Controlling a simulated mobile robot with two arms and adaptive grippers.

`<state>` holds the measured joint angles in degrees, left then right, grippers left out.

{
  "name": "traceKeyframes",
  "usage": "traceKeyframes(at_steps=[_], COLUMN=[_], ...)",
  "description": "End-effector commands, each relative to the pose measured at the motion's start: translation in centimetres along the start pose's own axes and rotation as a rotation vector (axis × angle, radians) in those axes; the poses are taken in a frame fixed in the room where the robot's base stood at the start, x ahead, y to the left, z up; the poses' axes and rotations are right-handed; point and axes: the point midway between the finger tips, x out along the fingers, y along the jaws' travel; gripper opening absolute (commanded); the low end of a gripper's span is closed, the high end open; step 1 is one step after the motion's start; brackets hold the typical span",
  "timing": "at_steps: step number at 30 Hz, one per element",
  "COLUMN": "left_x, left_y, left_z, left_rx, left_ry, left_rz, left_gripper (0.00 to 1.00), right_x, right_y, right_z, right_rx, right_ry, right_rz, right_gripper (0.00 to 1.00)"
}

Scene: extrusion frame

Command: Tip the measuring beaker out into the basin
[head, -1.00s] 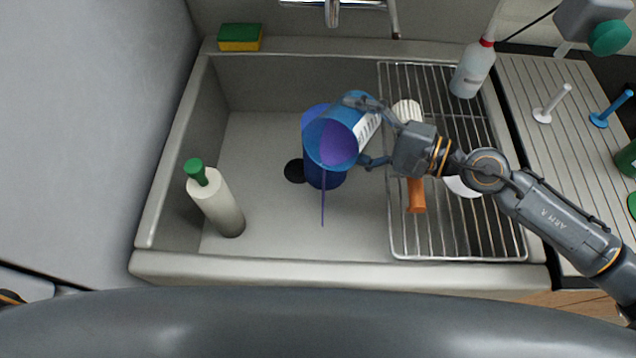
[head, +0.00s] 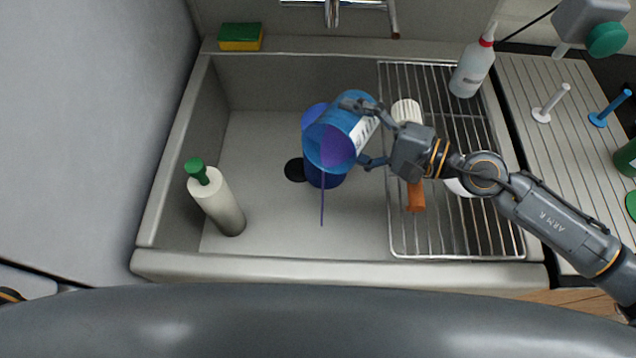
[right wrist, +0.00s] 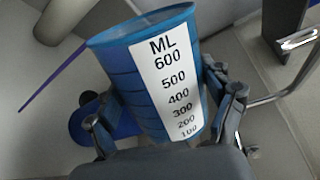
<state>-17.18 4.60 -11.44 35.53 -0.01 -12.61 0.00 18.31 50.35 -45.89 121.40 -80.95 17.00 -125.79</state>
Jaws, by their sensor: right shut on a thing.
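The blue measuring beaker (head: 355,113), with a white scale label, is tilted over the basin (head: 265,135), its mouth toward the lower left. Purple liquid (head: 336,147) shows inside its mouth, and a thin purple stream (head: 322,205) runs down from the lip. My right gripper (head: 364,134) is shut around the beaker's sides. In the right wrist view the beaker (right wrist: 150,75) sits between the two fingers, its scale marked up to 600 ML. A darker blue and purple shape (head: 318,178) is partly hidden behind the beaker. My left gripper is out of view.
A white bottle with a green top (head: 218,205) stands in the basin's left part, near a black drain (head: 294,170). A wire rack (head: 450,235) covers the right part, holding a spray bottle (head: 472,70) and an orange-handled brush (head: 416,196). A sponge (head: 240,37) lies on the back rim.

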Motion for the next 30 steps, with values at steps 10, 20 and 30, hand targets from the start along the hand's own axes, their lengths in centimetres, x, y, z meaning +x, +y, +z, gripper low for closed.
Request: traceKeyframes(at_steps=[10, 20, 30], left_x=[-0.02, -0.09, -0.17], left_y=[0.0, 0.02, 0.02], left_z=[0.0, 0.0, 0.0], left_rx=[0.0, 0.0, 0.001], left_ry=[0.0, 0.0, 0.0], left_rz=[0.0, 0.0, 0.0], left_gripper=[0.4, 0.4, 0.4], right_x=[0.01, 0.03, 0.06], right_y=[0.05, 0.21, 0.37], right_z=[0.28, 0.53, 0.82], right_rx=[-0.029, -0.055, -0.084], right_ry=[0.004, 0.008, 0.011], right_rz=[-0.003, -0.003, -0.003], right_gripper=[0.41, 0.41, 0.41])
